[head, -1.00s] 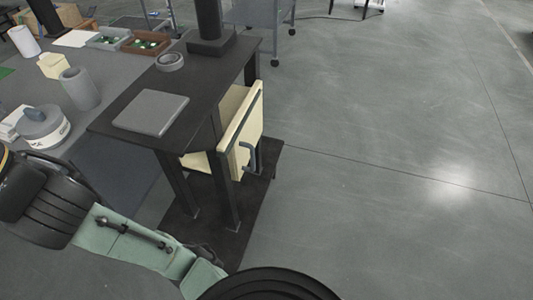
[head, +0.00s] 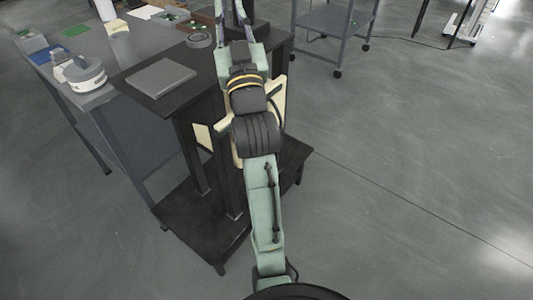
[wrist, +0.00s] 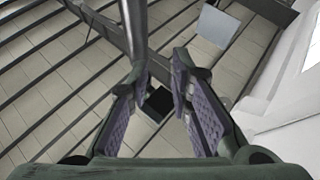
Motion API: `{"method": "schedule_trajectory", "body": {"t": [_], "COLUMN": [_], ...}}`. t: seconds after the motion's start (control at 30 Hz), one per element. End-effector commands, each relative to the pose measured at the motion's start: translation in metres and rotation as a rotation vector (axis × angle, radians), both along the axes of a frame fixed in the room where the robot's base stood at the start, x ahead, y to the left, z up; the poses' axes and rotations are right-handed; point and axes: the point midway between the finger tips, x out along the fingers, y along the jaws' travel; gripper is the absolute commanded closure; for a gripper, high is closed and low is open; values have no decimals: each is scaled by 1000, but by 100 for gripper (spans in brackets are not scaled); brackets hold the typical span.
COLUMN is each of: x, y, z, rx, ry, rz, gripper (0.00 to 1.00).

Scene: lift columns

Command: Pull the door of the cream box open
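The cream box (head: 203,137) sits under the black tabletop. Its cream door (head: 281,98) faces right, and my arm hides most of it. A dark curved piece that may be the handle (head: 277,115) shows beside my arm. I cannot tell whether the door stands ajar. My gripper (head: 231,10) is beyond the box, above the black table's far end, and apart from the door. In the wrist view, my gripper (wrist: 160,68) has its two purple-padded fingers spread with nothing between them. The wrist view does not show the door.
A grey slab (head: 160,77) and a grey ring (head: 200,40) lie on the black tabletop (head: 135,80). A column rises behind my gripper. A grey worktable (head: 100,45) with several items stands left. A wheeled cart (head: 335,18) stands at the back.

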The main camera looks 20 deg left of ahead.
Motion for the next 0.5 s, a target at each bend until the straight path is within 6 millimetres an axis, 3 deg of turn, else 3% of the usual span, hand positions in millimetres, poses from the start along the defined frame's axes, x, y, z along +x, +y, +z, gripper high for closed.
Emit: {"method": "schedule_trajectory", "body": {"t": [0.03,0.1,0.17,0.23,0.3,0.33,0.4,0.5], "x": [32,63,82,92,87,82,66,36], "y": [-30,-67,-97,-125,-139,-138,-134,-124], "z": [-43,-95,-144,-205,-266,-285,-318,-350], "rx": [-39,-86,-125,-172,-225,-245,-282,-318], "ry": [102,234,349,480,590,615,643,632], "rz": [-71,-138,-173,-173,-113,-73,27,178], "gripper": [80,80,80,80,80,80,80,80]}}
